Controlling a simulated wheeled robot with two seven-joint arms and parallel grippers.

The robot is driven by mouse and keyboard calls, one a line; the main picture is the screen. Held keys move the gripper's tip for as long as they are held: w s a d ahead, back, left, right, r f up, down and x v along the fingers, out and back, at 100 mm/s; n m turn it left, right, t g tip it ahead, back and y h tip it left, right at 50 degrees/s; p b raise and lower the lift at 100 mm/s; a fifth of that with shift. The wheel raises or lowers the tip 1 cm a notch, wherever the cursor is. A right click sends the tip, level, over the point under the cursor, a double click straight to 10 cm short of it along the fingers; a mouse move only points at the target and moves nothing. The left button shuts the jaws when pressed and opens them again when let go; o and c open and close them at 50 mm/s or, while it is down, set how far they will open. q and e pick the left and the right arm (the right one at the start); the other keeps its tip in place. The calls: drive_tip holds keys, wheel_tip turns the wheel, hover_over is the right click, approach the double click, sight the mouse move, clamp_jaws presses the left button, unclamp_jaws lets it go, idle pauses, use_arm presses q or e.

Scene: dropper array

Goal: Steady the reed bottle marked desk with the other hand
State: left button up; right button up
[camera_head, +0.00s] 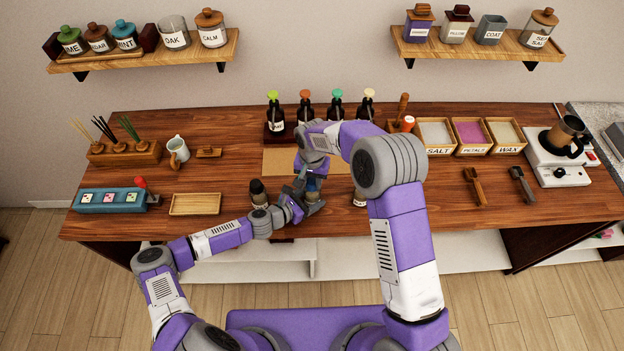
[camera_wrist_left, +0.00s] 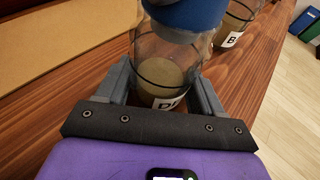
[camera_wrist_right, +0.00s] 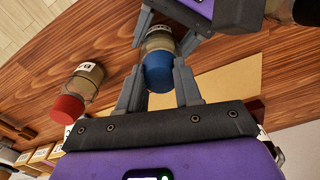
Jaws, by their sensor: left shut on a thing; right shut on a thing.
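The reed bottle (camera_wrist_left: 165,65) is clear glass with an amber liquid, a blue top and a white label that starts with D; the rest is hidden. In the head view my arms mostly cover it near the table's front. My left gripper (camera_wrist_left: 162,88) is shut around the glass body from the side. My right gripper (camera_wrist_right: 160,76) is shut on the blue top (camera_wrist_right: 158,72). In the right wrist view the left gripper's fingers (camera_wrist_right: 165,32) flank the glass below the top. The bottle appears upright on the table.
A red-topped bottle (camera_wrist_right: 80,88) with a partly readable label stands beside it. A dark-topped bottle (camera_head: 258,192) stands left of my left gripper. A tan mat (camera_head: 280,161) lies behind. A wooden tray (camera_head: 196,204) is at the left; dark bottles stand at the back.

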clamp_jaws()
drive_tip(key=shift+r, duration=0.7)
drive_tip(key=shift+r, duration=2.1)
drive_tip(key=w+d+r, duration=0.1)
drive_tip(key=d+r, duration=0.3)
drive_tip(key=d, duration=0.4)
use_arm(q)
drive_tip(key=o, duration=1.7)
drive_tip(key=shift+a, duration=0.1)
use_arm(e)
drive_tip(key=shift+a, duration=0.1)
